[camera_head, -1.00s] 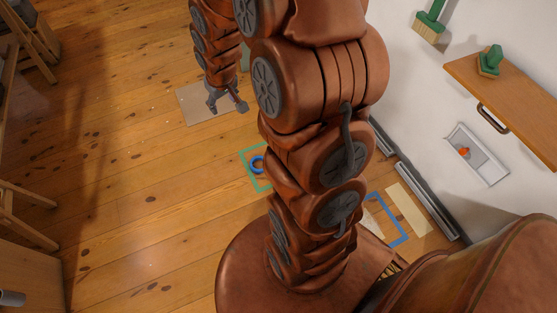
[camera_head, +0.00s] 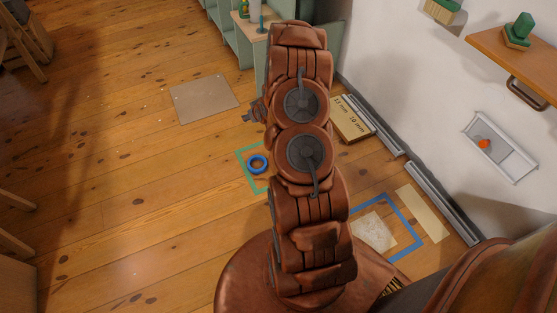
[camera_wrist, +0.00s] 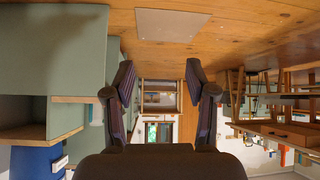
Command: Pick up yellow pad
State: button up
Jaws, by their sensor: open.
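No object is clearly a yellow pad. The nearest in colour are a pale yellow strip (camera_head: 422,214) flat on the floor by the wall and a cream, speckled square (camera_head: 373,231) inside a blue tape outline. My gripper (camera_wrist: 160,80) is open and empty in the wrist view, its two dark fingers wide apart. In the head view my gripper (camera_head: 253,113) shows partly at the left side of my arm, well away from both pieces. Neither piece is seen in the wrist view.
A grey-brown sheet (camera_head: 204,98) lies on the wood floor. A green cabinet (camera_head: 228,40) stands behind my arm. A wall shelf (camera_head: 520,62) and white tray (camera_head: 500,148) are at right. The left floor is mostly open.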

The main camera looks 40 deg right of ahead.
jog(key=s+d+f+t+h+b, duration=0.1)
jog(key=s+d+f+b, duration=0.1)
jog(key=f, duration=0.7)
jog(key=s+d+f+m+t+h+b, duration=0.1)
jog(key=s+d+f+b, duration=0.2)
jog(key=f, duration=0.7)
jog(key=s+d+f+m+t+b, duration=0.1)
jog(key=s+d+f+b, duration=0.2)
jog(key=f, duration=0.6)
jog(key=shift+s+d+f+t+h+b, duration=0.1)
jog(key=shift+s+t+h+b, duration=0.1)
jog(key=shift+s+b, duration=0.5)
jog(key=shift+s+f+t+h+b, duration=0.1)
jog(key=shift+s+h+b, duration=0.1)
jog(key=shift+s+b, duration=0.5)
jog(key=shift+b+x, duration=0.75)
jog(key=shift+x, duration=0.7)
jog(key=b+x, duration=0.3)
jog(key=x, duration=0.1)
jog(key=shift+w, duration=0.1)
jog(key=shift+w+d+f, duration=0.15)
jog(key=shift+w, duration=0.25)
grip_shut()
